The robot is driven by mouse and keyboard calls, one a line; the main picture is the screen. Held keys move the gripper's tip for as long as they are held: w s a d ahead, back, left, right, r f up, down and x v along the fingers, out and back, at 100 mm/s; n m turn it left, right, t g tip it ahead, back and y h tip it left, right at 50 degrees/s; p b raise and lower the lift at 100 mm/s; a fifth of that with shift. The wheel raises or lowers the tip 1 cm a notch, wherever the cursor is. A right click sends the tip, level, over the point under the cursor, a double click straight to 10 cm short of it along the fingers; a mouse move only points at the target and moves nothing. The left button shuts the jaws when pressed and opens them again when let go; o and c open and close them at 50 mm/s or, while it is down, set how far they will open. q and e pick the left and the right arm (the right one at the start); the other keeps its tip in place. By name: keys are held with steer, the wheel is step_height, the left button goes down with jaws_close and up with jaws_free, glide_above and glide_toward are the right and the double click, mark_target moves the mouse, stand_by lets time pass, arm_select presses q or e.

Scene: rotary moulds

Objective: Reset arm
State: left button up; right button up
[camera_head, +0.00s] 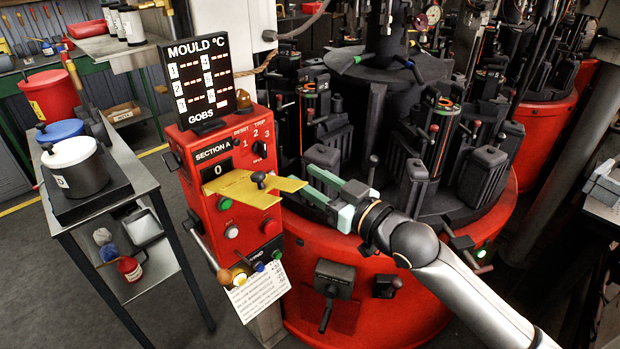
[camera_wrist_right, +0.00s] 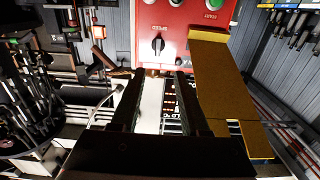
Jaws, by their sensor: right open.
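A yellow flat arm (camera_head: 245,188) with a black knob (camera_head: 259,180) lies across the front of the red control box (camera_head: 233,160), below the "0" display. The yellow arm also shows at the right of the right wrist view (camera_wrist_right: 224,90). My right gripper (camera_head: 305,179) has pale green fingers. It is open and empty, with its fingertips close to the right end of the yellow arm; I cannot tell whether they touch. In the right wrist view the open fingers (camera_wrist_right: 159,73) point toward the red box (camera_wrist_right: 185,25), left of the yellow arm. My left gripper is out of view.
The red rotary machine (camera_head: 370,290) with black moulds (camera_head: 415,185) stands behind and right of my right gripper. A mould temperature board (camera_head: 200,80) sits on the box. A paper sheet (camera_head: 258,292) hangs below it. A cart (camera_head: 105,205) with lidded pots stands left.

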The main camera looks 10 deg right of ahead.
steer(key=s+d+f+m+h, duration=0.2)
steer(key=s+f+h, duration=0.15)
steer(key=f, duration=0.95)
steer(key=s+d+f+m+g+h, duration=0.1)
steer(key=s+d+f, duration=0.3)
steer(key=s+f, duration=0.7)
steer(key=s+d+f+m+g+h+p, duration=0.1)
steer(key=s+d+f+m+g+h, duration=0.1)
steer(key=s+f, duration=0.9)
steer(key=shift+s+d+f+g+h, duration=0.45)
steer(key=shift+d+g+h, duration=0.4)
steer(key=shift+g, duration=0.25)
